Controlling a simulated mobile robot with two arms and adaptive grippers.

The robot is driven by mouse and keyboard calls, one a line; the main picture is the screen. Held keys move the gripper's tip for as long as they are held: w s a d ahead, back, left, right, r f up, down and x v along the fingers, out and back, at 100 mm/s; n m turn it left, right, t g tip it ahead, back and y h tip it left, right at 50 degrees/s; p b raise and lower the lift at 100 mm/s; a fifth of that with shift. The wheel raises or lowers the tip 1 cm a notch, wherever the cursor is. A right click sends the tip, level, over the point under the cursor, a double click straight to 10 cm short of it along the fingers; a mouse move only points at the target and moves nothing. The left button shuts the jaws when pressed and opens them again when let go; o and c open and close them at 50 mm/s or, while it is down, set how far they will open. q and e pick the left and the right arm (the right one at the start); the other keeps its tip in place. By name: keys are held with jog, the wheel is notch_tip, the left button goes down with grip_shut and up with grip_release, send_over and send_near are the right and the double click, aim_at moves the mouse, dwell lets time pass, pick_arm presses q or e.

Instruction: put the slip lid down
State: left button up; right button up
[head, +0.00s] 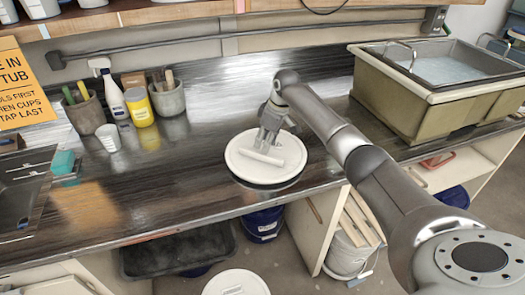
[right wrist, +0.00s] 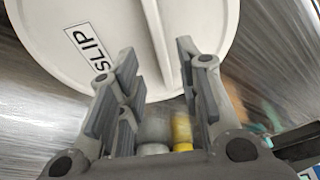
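The slip lid (head: 285,152) is a round white disc with a raised bar handle (head: 262,157), lying flat at the front of the dark counter. A dark band shows under its front edge, and I cannot tell if a small gap is there. In the right wrist view the lid (right wrist: 85,75) bears a "SLIP" label. My right gripper (head: 270,125) is at the handle from above. In the right wrist view its fingers (right wrist: 157,65) stand apart, with the handle between them and no clear grip on it. My left gripper is not in view.
A large sink tub (head: 435,105) is at the right. A blue bucket (head: 263,224) and another white lid (head: 236,284) are below the counter.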

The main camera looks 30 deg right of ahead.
jog(key=a+b+v, duration=0.1)
jog(key=v, duration=0.5)
jog(key=shift+d+r, duration=0.15)
jog(key=shift+d, duration=0.4)
